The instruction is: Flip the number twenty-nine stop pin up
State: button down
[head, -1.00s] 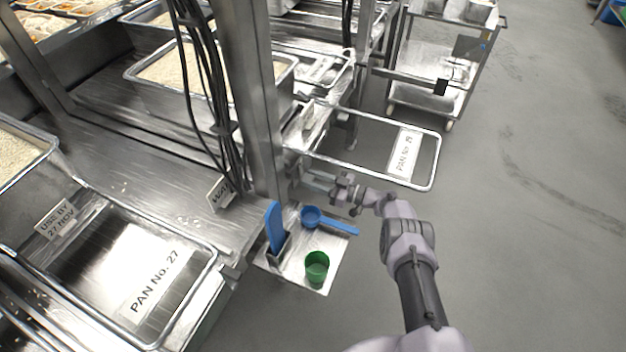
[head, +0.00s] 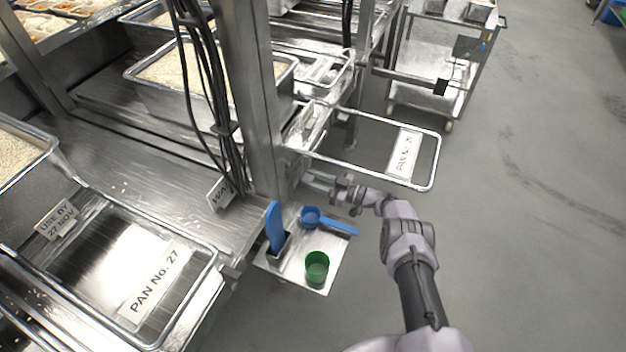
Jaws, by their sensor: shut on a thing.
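My gripper (head: 318,180) reaches in from the right, just above the small steel shelf and beside the metal post. Its fingers are close together at the post. The stop pin is too small or hidden at the fingertips to make out, so I cannot tell whether it is up or down. Behind the gripper, an empty wire frame (head: 436,165) sticks out over the floor, with a label reading PAN No. and a blurred number that looks like 29 (head: 405,152).
Below the gripper, the small shelf (head: 290,277) holds a blue scoop (head: 311,216), an upright blue tool (head: 274,226) and a green cup (head: 317,267). Pan No. 27 (head: 205,270) lies at lower left. Black cables hang by the post (head: 255,110).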

dwell(0.4)
notch_tip(320, 180, up, 3)
jog(key=p, duration=0.2)
jog(key=shift+p, duration=0.4)
jog(key=shift+f, duration=0.25)
jog(key=c, duration=1)
grip_release()
jog(key=shift+r, duration=0.15)
jog(key=p+v, duration=0.3)
jog(key=v, duration=1.4)
jog(key=shift+d, duration=0.2)
jog(key=shift+s, duration=0.1)
